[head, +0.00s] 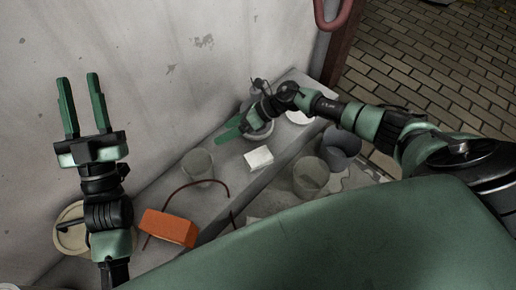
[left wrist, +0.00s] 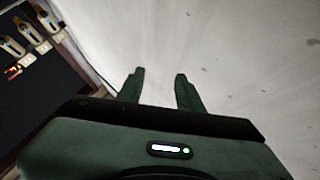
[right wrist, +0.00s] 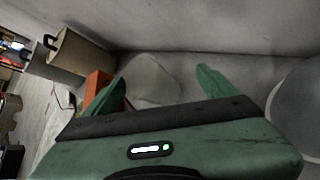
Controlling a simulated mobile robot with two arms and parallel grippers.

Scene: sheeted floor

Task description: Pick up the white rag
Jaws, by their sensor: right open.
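A small white folded-looking thing (head: 258,157), which may be the white rag, lies on the grey ledge in the head view. It is below and right of my right gripper (head: 230,130), whose green fingers are open beside the wall. In the right wrist view the open fingers (right wrist: 160,75) have a pale rounded container (right wrist: 152,80) beyond them, and nothing is held. I cannot make out the white thing there. My left gripper (head: 79,85) is raised at the left, fingers apart and empty against the wall; the left wrist view shows the same open fingers (left wrist: 158,80).
A grey bucket (head: 197,165), an orange brick (head: 169,227) and a round beige container (head: 70,230) stand left along the ledge. Two more buckets (head: 311,176) (head: 341,148) are at the right. The wall (head: 180,60) closes off the back.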

